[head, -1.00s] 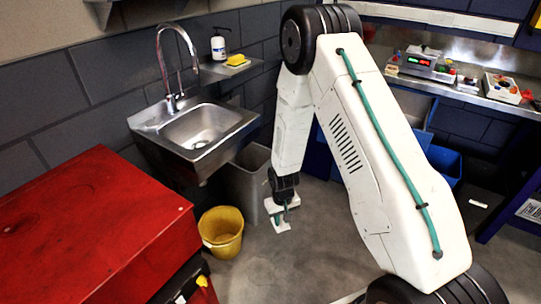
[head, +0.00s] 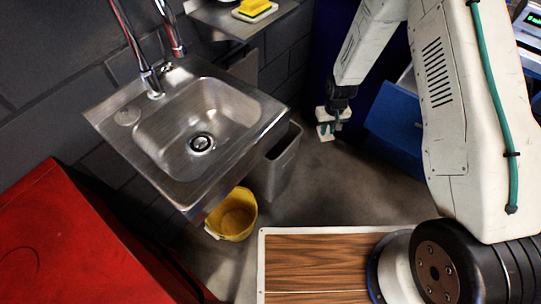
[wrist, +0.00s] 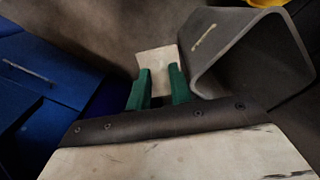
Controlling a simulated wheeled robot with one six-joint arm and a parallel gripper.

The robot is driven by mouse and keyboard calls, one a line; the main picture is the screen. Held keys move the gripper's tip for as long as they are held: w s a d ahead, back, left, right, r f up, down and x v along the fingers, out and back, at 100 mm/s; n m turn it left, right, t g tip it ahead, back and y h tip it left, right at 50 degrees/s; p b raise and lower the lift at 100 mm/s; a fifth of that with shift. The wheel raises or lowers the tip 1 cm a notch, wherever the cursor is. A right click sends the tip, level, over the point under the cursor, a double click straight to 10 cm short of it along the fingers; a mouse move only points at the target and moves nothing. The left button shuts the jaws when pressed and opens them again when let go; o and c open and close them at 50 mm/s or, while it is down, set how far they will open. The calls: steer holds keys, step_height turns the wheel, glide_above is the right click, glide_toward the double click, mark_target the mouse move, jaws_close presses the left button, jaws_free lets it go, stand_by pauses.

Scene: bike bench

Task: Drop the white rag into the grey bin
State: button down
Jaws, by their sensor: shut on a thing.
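The white rag (wrist: 155,58) is held between the green fingers of my gripper (wrist: 161,78) in the wrist view. In the head view my gripper (head: 336,127) hangs low, pointing down, with a pale bit of the rag (head: 323,132) at its fingertips. The grey bin (head: 281,168) stands on the floor below the sink's right edge, to the left of my gripper. In the wrist view the bin (wrist: 222,62) is open-topped, close to the right of the rag. The rag is outside the bin's rim. The bin's bottom is hidden in the head view.
A yellow bucket (head: 233,216) stands in front of the grey bin. The steel sink (head: 200,135) overhangs the bin's left side. A red cabinet (head: 80,245) fills the lower left.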

steer(key=w+a+f+n, duration=0.1)
steer(key=w+a+n, duration=0.3)
steer(key=a, duration=0.7)
steer(key=w+a+f+n, duration=0.25)
steer(key=w+a, duration=0.45)
steer(key=a, duration=0.4)
steer(key=shift+s+f, duration=0.15)
steer(key=shift+f, duration=1.1)
steer(key=shift+s+f, duration=0.1)
steer(key=shift+f, duration=1.1)
steer(key=c, duration=1.2)
jaws_free()
steer(key=shift+r, duration=3.95)
steer(key=shift+d, duration=0.1)
